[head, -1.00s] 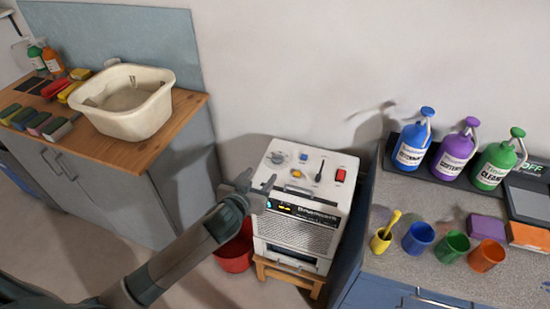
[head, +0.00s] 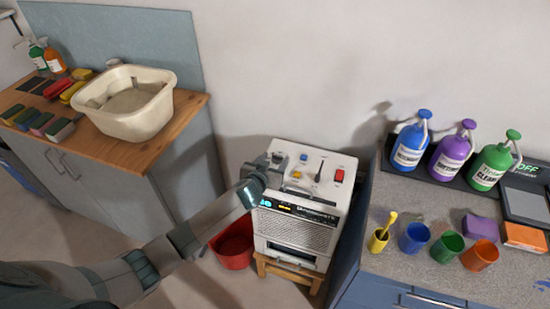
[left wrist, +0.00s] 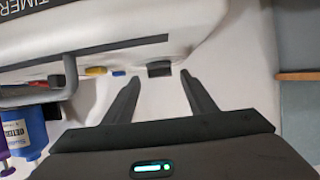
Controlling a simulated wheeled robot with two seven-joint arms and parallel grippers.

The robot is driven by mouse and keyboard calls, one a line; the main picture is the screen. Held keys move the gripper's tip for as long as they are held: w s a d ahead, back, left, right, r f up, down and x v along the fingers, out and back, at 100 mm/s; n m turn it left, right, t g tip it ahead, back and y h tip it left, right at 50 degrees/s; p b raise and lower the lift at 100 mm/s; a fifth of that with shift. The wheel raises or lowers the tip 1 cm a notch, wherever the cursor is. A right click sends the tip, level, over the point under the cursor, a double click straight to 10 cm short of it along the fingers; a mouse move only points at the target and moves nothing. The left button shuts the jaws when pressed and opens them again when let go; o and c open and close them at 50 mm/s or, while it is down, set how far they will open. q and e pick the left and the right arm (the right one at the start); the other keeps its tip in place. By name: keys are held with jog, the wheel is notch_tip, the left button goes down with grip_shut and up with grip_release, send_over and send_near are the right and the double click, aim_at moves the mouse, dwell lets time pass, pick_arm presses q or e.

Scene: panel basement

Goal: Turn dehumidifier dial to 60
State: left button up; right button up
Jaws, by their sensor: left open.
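The white dehumidifier (head: 297,231) stands against the wall, with controls on its top panel and a lit display in front. My left gripper (head: 275,161) is at the panel's left back corner and covers most of the grey dial there. In the left wrist view, the left gripper (left wrist: 157,78) is open, its two dark fingers spread. A dark knob (left wrist: 159,69), apparently the dial, shows between and just beyond the fingertips. I cannot tell whether the fingers touch it. The dial's marks and setting are not readable. My right gripper is out of view.
A yellow knob (head: 296,174), a black lever (head: 318,171) and a red switch (head: 339,175) share the panel. A wooden stool (head: 262,268) holds the dehumidifier. A red bucket (head: 233,250) sits beside it. Counters flank it, the left with a basin (head: 150,123).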

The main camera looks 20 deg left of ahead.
pick_arm(q)
jog(key=shift+w+f, duration=0.25)
jog(key=shift+w, duration=0.45)
jog(key=shift+c, duration=0.7)
jog(key=c, duration=0.9)
jog(key=shift+c, duration=0.2)
